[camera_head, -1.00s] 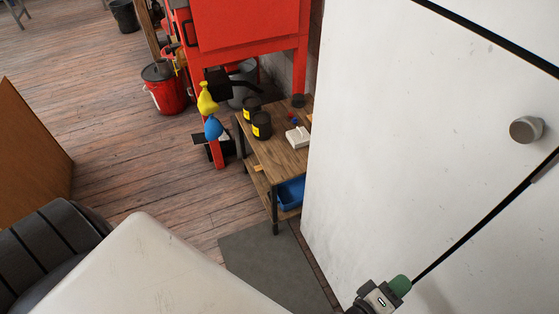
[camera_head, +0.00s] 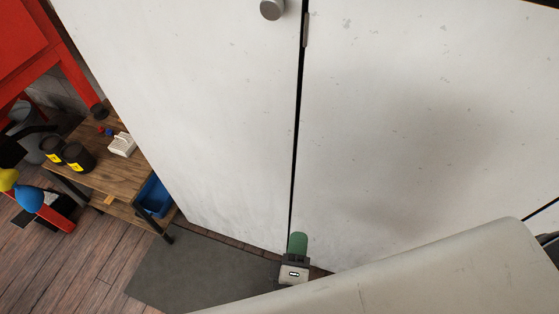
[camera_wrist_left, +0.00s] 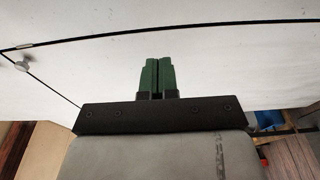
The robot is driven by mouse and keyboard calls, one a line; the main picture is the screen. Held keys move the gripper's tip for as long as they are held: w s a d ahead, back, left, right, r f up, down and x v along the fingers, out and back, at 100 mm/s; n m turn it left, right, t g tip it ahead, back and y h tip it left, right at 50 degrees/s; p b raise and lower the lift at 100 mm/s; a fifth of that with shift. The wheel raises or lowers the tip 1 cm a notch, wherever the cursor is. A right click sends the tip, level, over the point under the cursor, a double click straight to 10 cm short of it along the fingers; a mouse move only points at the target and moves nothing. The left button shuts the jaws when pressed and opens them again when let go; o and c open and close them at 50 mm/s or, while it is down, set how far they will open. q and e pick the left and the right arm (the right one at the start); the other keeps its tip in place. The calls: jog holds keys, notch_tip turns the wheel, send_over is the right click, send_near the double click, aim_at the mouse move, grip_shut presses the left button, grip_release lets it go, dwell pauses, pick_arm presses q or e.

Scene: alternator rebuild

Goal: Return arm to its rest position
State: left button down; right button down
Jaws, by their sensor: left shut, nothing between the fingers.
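My left gripper (camera_head: 297,245) has green fingers and shows low in the head view, in front of the white cabinet doors. In the left wrist view its two green fingers (camera_wrist_left: 157,76) lie side by side, shut, with nothing between them. The white cabinet (camera_head: 400,130) fills much of the head view, and its surface also spans the left wrist view (camera_wrist_left: 240,50). I cannot tell whether the fingers touch it. My right gripper is not in view.
A small wooden table (camera_head: 120,175) stands left of the cabinet, bearing dark jars (camera_head: 78,158) and a white item (camera_head: 122,145). A blue bin (camera_head: 155,197) sits under it. A grey mat (camera_head: 195,270) lies on the floor. A round knob (camera_head: 272,9) sticks out from the cabinet.

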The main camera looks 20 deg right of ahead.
pick_arm(q)
jog(key=s+a+f+m+g+y, duration=0.1)
jog(key=s+a+f+m+g, duration=0.2)
jog(key=f, duration=0.5)
jog(key=a+f+m+g, duration=0.2)
jog(key=a+f+m, duration=0.2)
jog(key=f, duration=0.5)
jog(key=s+a+f+m+g+y, duration=0.1)
jog(key=s+a+f+m+g, duration=0.2)
jog(key=f, duration=0.5)
jog(key=s+a+f+m+g+y, duration=0.2)
jog(key=s+a+f, duration=0.5)
jog(key=a, duration=0.5)
jog(key=s+a+f+m+g+y, duration=0.3)
jog(key=s+a+f+g, duration=0.2)
jog(key=s+a+f, duration=0.3)
jog(key=a+f, duration=0.1)
jog(key=a, duration=0.3)
jog(key=shift+m, duration=0.3)
jog(key=shift+s, duration=0.1)
